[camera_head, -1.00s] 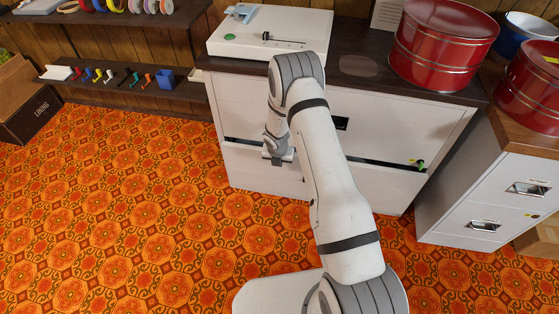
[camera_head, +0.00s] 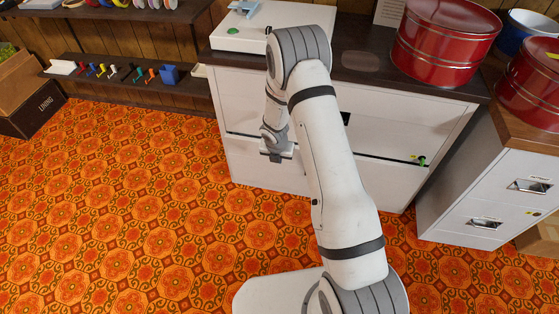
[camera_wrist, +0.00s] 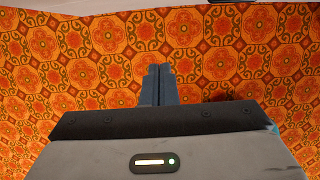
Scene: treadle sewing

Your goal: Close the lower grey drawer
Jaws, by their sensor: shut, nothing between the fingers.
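The wide pale grey cabinet has an upper drawer front (camera_head: 400,122) and a lower drawer front (camera_head: 385,183). Only a thin dark line shows between the two fronts, and the lower drawer looks flush or nearly so. My gripper (camera_head: 277,156) is in front of the lower drawer's left part, pointing down; I cannot tell whether it touches the front. In the wrist view my gripper (camera_wrist: 158,72) has its fingers together and empty, above the patterned floor. My arm hides the middle of the drawers.
A green item (camera_head: 421,161) sits at the right of the drawer seam. A smaller grey filing cabinet (camera_head: 498,195) stands at right. Red tins (camera_head: 445,45) and a white device (camera_head: 275,30) are on top. The orange floor (camera_head: 120,200) at left is clear.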

